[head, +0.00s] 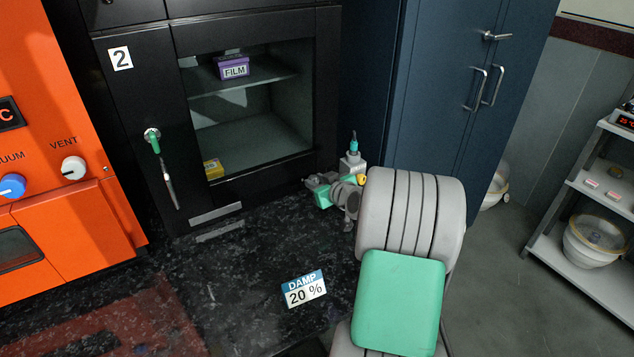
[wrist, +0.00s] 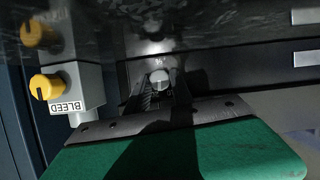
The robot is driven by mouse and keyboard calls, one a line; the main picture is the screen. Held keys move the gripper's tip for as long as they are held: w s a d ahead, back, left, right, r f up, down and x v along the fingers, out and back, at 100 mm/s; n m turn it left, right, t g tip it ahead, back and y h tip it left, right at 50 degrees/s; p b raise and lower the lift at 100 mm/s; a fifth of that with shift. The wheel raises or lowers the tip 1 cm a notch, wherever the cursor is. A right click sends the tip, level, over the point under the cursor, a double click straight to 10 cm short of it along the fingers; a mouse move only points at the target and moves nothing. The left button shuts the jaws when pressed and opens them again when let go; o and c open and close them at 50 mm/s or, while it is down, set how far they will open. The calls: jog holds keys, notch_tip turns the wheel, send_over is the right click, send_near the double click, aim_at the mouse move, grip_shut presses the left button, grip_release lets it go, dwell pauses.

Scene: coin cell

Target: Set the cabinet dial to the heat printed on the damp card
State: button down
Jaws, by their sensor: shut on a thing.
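The damp card (head: 304,289) lies on the dark speckled counter and reads "DAMP 20 %"; I see no heat figure on it. The black cabinet (head: 145,120) is marked 2 and has a glass window. In the wrist view, a small pale round dial (wrist: 160,79) sits low on the dark front, with a small mark above it too blurred to read. My gripper (wrist: 160,95) is shut on this dial. In the head view my gripper (head: 345,197) is at the cabinet's lower right, and my arm hides the dial.
A grey bleed valve with a yellow knob (wrist: 45,87) stands close beside my gripper. The orange oven (head: 50,150) with vacuum and vent knobs is at left. A green-handled latch (head: 154,143) hangs on the cabinet. The counter around the card is clear.

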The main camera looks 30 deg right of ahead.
jog(key=shift+d+f+m+y+b, duration=0.2)
jog(key=shift+m+y+b, duration=0.35)
jog(key=shift+m, duration=0.35)
jog(key=shift+r+m+y, duration=0.2)
jog(key=shift+m+y, duration=0.35)
jog(key=shift+m, duration=0.15)
jog(key=c, duration=1.1)
grip_release()
jog(key=v, duration=0.7)
jog(key=shift+s+r, duration=0.1)
jog(key=shift+s, duration=0.3)
